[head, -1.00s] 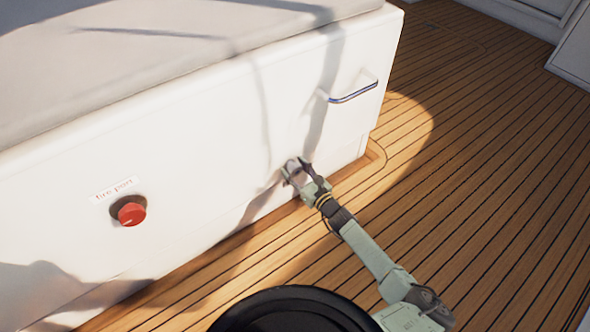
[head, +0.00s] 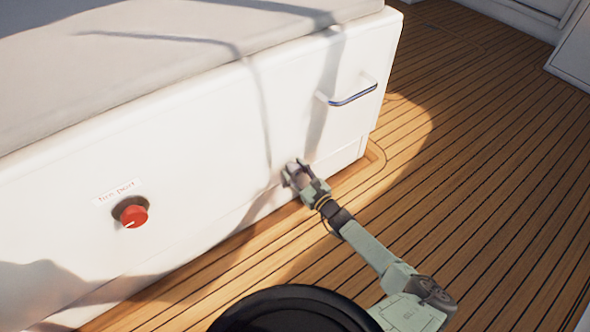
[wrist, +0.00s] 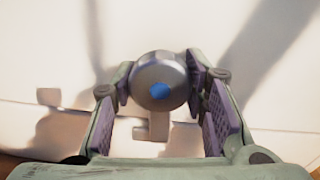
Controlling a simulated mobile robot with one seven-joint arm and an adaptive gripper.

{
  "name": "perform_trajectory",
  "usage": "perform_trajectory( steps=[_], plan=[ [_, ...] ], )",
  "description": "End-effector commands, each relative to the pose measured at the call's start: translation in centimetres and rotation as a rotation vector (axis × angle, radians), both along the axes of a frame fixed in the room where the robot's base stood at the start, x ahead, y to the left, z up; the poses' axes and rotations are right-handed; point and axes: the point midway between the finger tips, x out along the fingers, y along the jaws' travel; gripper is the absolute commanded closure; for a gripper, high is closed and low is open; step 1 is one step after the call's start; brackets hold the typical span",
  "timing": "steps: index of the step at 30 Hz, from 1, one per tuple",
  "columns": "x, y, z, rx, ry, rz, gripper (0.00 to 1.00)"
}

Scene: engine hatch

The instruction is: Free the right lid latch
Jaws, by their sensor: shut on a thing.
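Whether this knob is the right lid latch, no label shows. The lid's grey top (head: 150,65) lies flat along the box, with no gap that I can make out.
A red knob (head: 134,217) under a "fire port" label (head: 116,192) is on the box front at left. A metal handle (head: 352,95) sticks out above and right of my gripper. The plank deck (head: 470,200) at right is clear.

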Motion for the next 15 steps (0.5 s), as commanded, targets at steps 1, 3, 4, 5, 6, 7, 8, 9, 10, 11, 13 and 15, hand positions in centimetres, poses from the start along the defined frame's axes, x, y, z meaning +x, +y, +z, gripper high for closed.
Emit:
perform_trajectory(
  steps=[1,3,4,5,6,7,8,9,10,11,13,15],
  plan=[
    [0.08,-0.07,0.33,-0.033,-0.02,0.002,0.88],
    [0.09,-0.07,0.33,-0.078,-0.053,0.002,0.88],
    [0.09,-0.05,0.35,-0.099,-0.069,0.002,0.88],
    [0.09,-0.08,0.3,-0.121,-0.084,0.002,0.88],
    [0.1,-0.12,0.3,-0.152,-0.106,0.001,0.88],
    [0.09,-0.08,0.3,-0.174,-0.123,0.001,0.88],
    [0.09,-0.05,0.29,-0.195,-0.14,0.001,0.88],
    [0.08,-0.07,0.25,-0.228,-0.163,0.001,0.88],
    [0.1,-0.12,0.25,-0.25,-0.179,-0.001,0.88],
    [0.11,-0.13,0.28,-0.273,-0.197,-0.001,0.88],
    [0.11,-0.1,0.28,-0.327,-0.236,0.0,0.88],
    [0.1,-0.12,0.27,-0.382,-0.276,0.0,0.88]
  ],
)
